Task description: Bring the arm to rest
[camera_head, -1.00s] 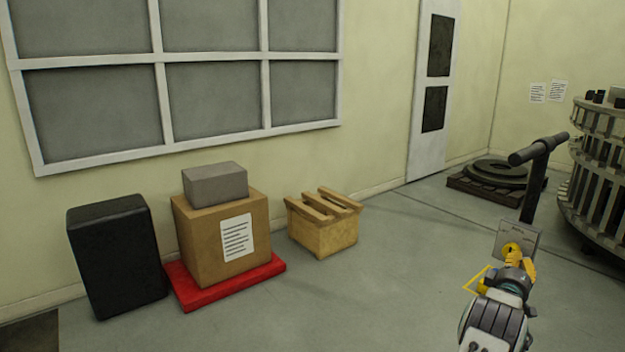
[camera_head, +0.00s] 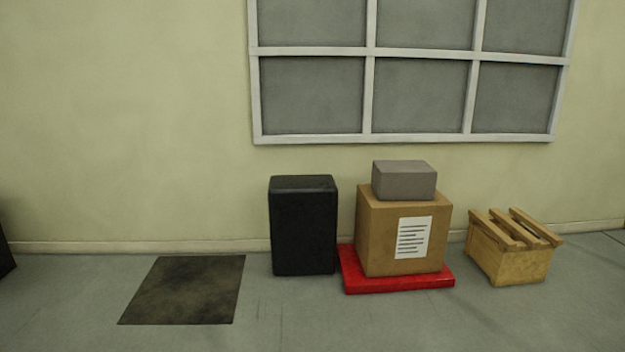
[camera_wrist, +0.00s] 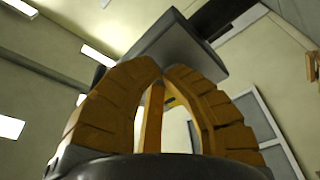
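My gripper (camera_wrist: 165,75) shows in the wrist view, with two curved orange-yellow fingers coming together at their tips. The tips' exact contact with the plate is partly hidden. Ceiling lights show behind, so the wrist camera looks upward. Neither my arm nor the plate is in the head view.
In the head view, a black cabinet (camera_head: 303,228), a cardboard box (camera_head: 375,235) on a red base (camera_head: 400,285) with a grey block (camera_head: 404,180), and a wooden crate (camera_head: 500,262) stand along the wall. A dark mat (camera_head: 185,290) lies on the floor. The front floor is clear.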

